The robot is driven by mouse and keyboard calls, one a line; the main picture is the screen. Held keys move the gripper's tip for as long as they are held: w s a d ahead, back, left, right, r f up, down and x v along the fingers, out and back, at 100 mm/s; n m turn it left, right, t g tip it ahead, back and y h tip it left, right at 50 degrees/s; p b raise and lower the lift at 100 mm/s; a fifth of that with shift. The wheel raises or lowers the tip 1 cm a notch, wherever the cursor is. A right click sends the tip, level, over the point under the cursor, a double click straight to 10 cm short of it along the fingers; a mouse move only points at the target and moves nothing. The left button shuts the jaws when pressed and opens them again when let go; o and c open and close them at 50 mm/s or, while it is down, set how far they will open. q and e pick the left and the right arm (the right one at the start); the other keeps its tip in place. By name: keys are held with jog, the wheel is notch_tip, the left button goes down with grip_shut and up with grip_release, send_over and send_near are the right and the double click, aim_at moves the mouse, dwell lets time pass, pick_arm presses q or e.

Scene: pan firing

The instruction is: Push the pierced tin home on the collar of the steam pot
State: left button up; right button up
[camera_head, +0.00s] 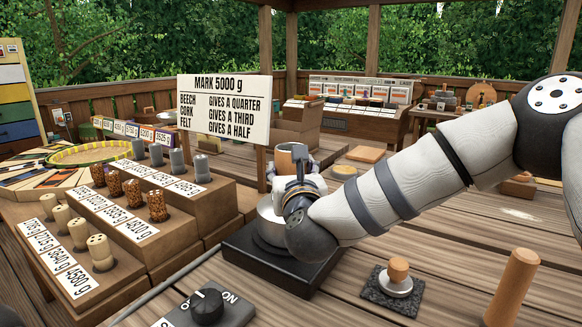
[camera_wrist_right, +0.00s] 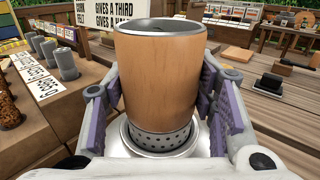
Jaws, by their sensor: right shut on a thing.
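The pierced tin (camera_wrist_right: 158,82) has a wood-coloured wall, a metal rim and a metal foot full of holes. It stands upright between the purple pads of my right gripper (camera_wrist_right: 163,95), which is shut on it. The pierced foot is over or within the round metal collar (camera_wrist_right: 127,142) of the steam pot; holes still show above the collar, and I cannot tell how deep it sits. In the head view the tin (camera_head: 291,156) shows above my right gripper (camera_head: 297,178). The silver steam pot (camera_head: 266,222) on its black base is partly hidden by my wrist. My left gripper is not in view.
A sign (camera_head: 224,107) on posts stands behind the pot. Stepped wooden blocks with cylinders (camera_head: 157,206) stand at left. A knob box (camera_head: 207,306) is in front. A wooden-knobbed tamper (camera_head: 398,274) on a dark slab and a wooden peg (camera_head: 513,285) are at right.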

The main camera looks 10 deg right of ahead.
jog(key=shift+f, duration=0.15)
jog(key=o, duration=1.4)
